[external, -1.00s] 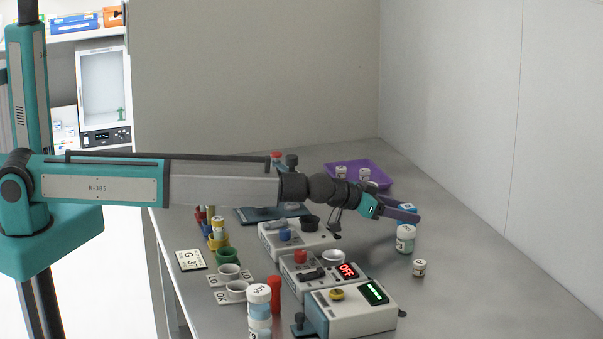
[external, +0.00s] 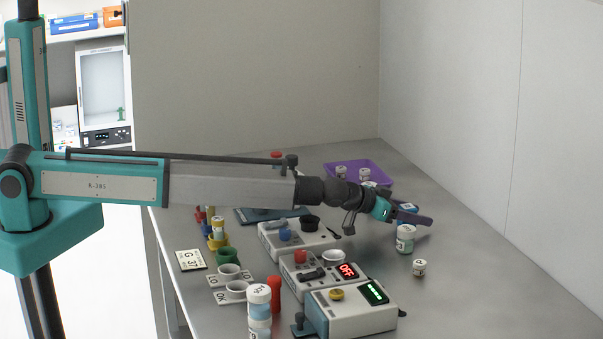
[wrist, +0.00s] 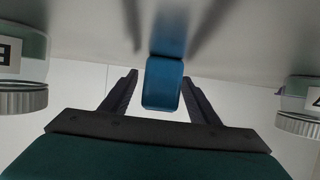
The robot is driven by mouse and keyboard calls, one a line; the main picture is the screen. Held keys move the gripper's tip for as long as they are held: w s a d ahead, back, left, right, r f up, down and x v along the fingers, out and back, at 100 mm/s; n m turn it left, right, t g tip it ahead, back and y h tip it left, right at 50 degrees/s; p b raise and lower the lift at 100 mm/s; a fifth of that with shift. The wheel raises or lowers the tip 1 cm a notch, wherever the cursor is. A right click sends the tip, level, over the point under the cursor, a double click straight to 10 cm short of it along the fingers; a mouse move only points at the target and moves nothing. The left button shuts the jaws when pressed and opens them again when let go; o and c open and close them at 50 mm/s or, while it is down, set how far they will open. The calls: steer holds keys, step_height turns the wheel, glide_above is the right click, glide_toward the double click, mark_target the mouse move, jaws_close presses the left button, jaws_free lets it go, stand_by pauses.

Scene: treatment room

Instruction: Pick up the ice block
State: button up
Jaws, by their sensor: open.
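The blue ice block (wrist: 162,84) shows in the wrist view between the two dark fingers of my gripper (wrist: 160,86). The fingers are open, with a gap visible on each side of the block. In the external view my gripper (external: 415,214) is low over the right part of the table, tilted slightly down. The ice block (external: 407,207) is mostly hidden there behind the gripper; only bits of blue show.
A purple tray (external: 373,170) with jars lies behind. Boxes with knobs and displays (external: 352,306) stand below the arm.

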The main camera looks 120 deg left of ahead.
steer(key=shift+w+a+f, duration=0.2)
steer(key=shift+w+a, duration=0.1)
steer(key=shift+a, duration=0.05)
stand_by(0.5)
steer(key=c, duration=1.1)
